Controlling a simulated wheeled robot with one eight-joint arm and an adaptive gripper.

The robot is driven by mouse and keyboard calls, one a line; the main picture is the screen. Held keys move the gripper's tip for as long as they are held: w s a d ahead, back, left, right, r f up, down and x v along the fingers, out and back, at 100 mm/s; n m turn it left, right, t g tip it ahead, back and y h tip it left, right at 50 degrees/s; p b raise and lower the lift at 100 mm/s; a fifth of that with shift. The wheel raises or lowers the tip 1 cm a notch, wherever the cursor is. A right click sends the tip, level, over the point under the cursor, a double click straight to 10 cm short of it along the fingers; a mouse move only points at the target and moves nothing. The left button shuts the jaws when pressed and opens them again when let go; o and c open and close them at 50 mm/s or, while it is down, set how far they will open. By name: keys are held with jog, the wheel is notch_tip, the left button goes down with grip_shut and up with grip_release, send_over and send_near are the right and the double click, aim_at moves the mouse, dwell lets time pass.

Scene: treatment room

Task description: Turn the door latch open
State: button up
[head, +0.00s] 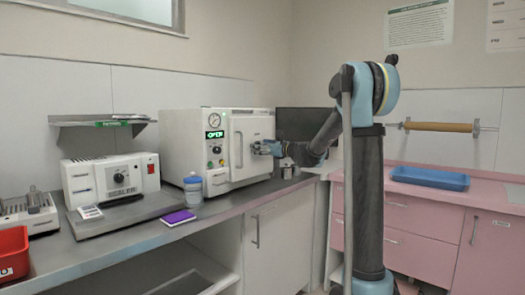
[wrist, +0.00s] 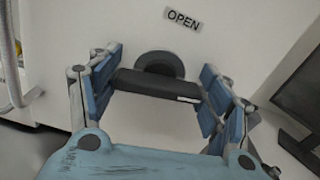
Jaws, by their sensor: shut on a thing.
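The door latch (wrist: 158,86) is a dark bar on a round black hub, on the white door of a box-shaped machine (head: 183,150). In the wrist view the bar lies nearly level, tilted slightly down to the right. My gripper (wrist: 160,75) has one blue-padded finger at each end of the bar and is shut on it. An "OPEN" label (wrist: 183,19) is on the door above the hub. In the head view my gripper (head: 268,148) is at the door front and hides the latch. The door (head: 250,140) looks closed.
A dark monitor (head: 303,124) is behind my forearm. A blue tray (head: 430,178) lies on the pink cabinet at right.

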jog(key=n, duration=0.4)
jog(key=shift+s, duration=0.1)
jog(key=n, duration=0.4)
jog(key=shift+a+f, duration=0.1)
jog(key=n, duration=0.4)
jog(key=shift+s+f+n, duration=0.1)
jog(key=shift+s+n, duration=0.05)
jog(key=shift+n, duration=0.15)
jog(key=shift+o, duration=0.2)
jog(key=shift+a+f+n, duration=0.1)
jog(key=shift+n, duration=1.6)
jog(key=shift+s, duration=0.1)
jog(key=shift+c, duration=0.2)
jog(key=o, duration=1.1)
jog(key=shift+f, duration=0.1)
